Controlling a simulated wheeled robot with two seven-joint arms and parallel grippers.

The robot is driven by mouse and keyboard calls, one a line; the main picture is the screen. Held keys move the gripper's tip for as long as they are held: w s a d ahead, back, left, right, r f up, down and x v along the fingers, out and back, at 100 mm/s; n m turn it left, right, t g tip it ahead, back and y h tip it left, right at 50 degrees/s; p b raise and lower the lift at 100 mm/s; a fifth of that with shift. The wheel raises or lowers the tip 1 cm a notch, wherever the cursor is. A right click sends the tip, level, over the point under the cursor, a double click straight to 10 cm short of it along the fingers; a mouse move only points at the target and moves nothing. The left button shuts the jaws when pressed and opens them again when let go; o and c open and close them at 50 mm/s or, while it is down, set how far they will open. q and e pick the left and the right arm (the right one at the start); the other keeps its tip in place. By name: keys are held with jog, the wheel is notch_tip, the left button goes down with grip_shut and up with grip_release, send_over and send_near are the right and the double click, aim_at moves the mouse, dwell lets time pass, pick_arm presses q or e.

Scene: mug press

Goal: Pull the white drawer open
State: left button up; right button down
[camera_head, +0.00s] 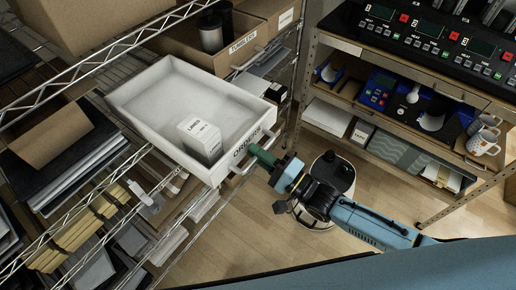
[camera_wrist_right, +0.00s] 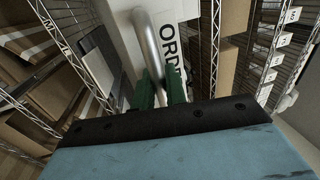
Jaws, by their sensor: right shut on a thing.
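The white drawer (camera_head: 160,90), marked "ORDERS", sticks out of the wire rack, with its inside showing. A small white box (camera_head: 201,138) stands in it near the front. My right gripper (camera_head: 258,155) is at the drawer's front, its green fingers shut on the drawer's metal handle (camera_head: 236,168). In the right wrist view, the handle (camera_wrist_right: 148,48) runs down between the two green fingers (camera_wrist_right: 160,92), and the drawer front (camera_wrist_right: 175,25) shows behind it. My left gripper is not in view.
A wire shelf rack (camera_head: 100,68) with folders and boxes surrounds the drawer. A brown "TUMBLERS" box (camera_head: 215,55) stands behind it. A metal shelf unit (camera_head: 400,170) with mugs and devices is at the right. A round object (camera_head: 333,175) stands on the wood floor, which is clear at the lower middle.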

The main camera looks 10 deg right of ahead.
jog(key=c, duration=1.5)
grip_release()
jog(key=shift+s+d, duration=0.1)
jog(key=b+v, duration=0.2)
jog(key=v, duration=1.1)
jog(key=shift+d, duration=0.1)
